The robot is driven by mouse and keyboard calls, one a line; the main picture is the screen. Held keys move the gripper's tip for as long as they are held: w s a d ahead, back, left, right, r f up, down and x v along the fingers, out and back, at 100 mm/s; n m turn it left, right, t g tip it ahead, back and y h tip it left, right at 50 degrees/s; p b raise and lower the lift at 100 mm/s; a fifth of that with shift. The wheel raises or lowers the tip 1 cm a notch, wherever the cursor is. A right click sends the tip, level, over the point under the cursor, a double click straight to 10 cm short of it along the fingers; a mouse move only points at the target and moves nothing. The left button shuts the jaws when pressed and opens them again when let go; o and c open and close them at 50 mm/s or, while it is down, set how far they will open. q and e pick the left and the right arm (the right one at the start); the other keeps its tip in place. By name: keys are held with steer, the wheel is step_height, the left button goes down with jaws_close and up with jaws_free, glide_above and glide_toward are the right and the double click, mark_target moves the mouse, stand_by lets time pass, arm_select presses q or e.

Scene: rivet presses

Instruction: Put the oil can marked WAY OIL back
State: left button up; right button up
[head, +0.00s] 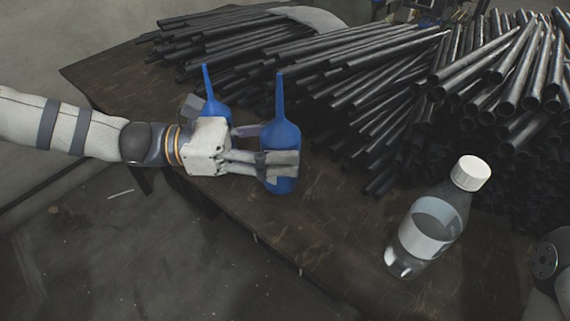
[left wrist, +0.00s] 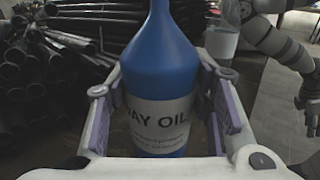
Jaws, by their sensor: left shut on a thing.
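The blue oil can (head: 282,133) with a long thin spout is between the fingers of my left gripper (head: 279,163), which is shut on it. The can is upright over the table; I cannot tell whether its base touches the wood. In the left wrist view its white label on the can (left wrist: 165,122) reads "WAY OIL", the first letter partly cut off. My left gripper's pads (left wrist: 162,108) flank the can. A second blue can (head: 214,104) with a similar spout stands behind my left gripper, its label hidden.
A clear bottle (head: 428,232) with a white cap stands to the right on the dark wooden table (head: 290,225). Piles of dark metal tubes (head: 390,75) fill the back and right. Part of my right arm shows at the right edge. The table front between can and bottle is clear.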

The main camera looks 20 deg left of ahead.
arm_select(q)
steer(key=shift+w+f+b, duration=0.2)
steer(key=shift+f+b, duration=0.05)
steer(key=shift+f, duration=0.7)
steer(key=shift+w+f+b, duration=0.2)
steer(key=shift+f+b, duration=0.05)
steer(key=shift+f, duration=0.65)
steer(key=shift+f, duration=0.25)
steer(key=o, duration=1.3)
steer(key=shift+o, duration=0.2)
